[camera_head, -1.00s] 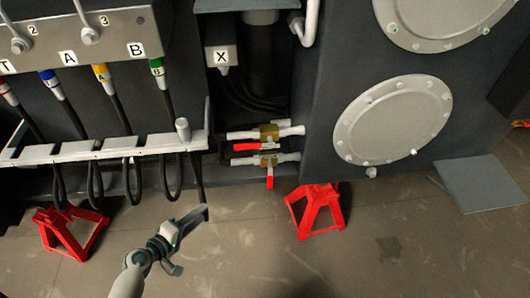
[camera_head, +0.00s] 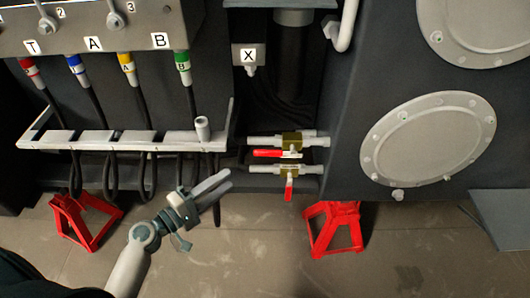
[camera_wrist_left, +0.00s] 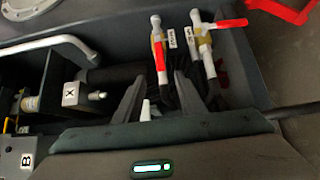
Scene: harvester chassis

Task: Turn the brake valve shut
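Two brass valves sit one above the other on pale pipes low in the chassis. The upper valve (camera_head: 291,139) has a red handle (camera_head: 277,153) lying along its pipe. The lower valve (camera_head: 286,170) has a red handle (camera_head: 289,190) hanging down across its pipe. In the left wrist view, one red handle (camera_wrist_left: 160,58) lies along its pipe and the other (camera_wrist_left: 231,23) stands across. Small white tags (camera_wrist_left: 172,38) are beside them; I cannot read which is the brake valve. My left gripper (camera_head: 226,180) is open and empty, left of the valves and apart from them; it also shows in the left wrist view (camera_wrist_left: 155,98).
A grey hose rail (camera_head: 120,142) with looped black hoses is left of the valves. Red stands (camera_head: 335,228) and (camera_head: 84,220) are on the floor. A round bolted cover (camera_head: 428,139) is at the right. A block marked X (camera_head: 248,54) is above the valves.

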